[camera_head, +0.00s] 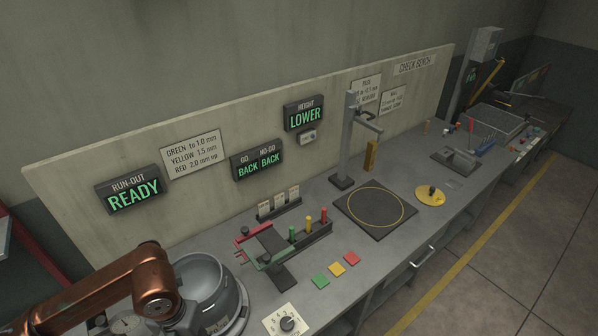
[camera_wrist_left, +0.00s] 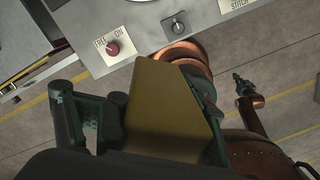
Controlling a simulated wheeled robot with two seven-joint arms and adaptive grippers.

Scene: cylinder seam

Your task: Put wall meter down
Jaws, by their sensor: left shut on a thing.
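In the left wrist view a mustard-coloured, flat-faced body (camera_wrist_left: 165,110), which I take to be the wall meter, sits between the dark green fingers of my left gripper (camera_wrist_left: 160,128). The gripper is shut on it. It is held in the air, with floor and a grey panel beyond it. Its dial or display side does not show. In the head view my copper arm comes in at the lower left, and neither the gripper nor the held thing can be made out there.
The grey bench holds a silver round housing (camera_head: 208,292), a gauge fixture (camera_head: 272,245), coloured tiles (camera_head: 336,269), a dark plate with a yellow ring (camera_head: 376,206) and a height stand (camera_head: 348,140). A red knob (camera_wrist_left: 113,48) is on the grey panel. Bare bench shows near its front edge.

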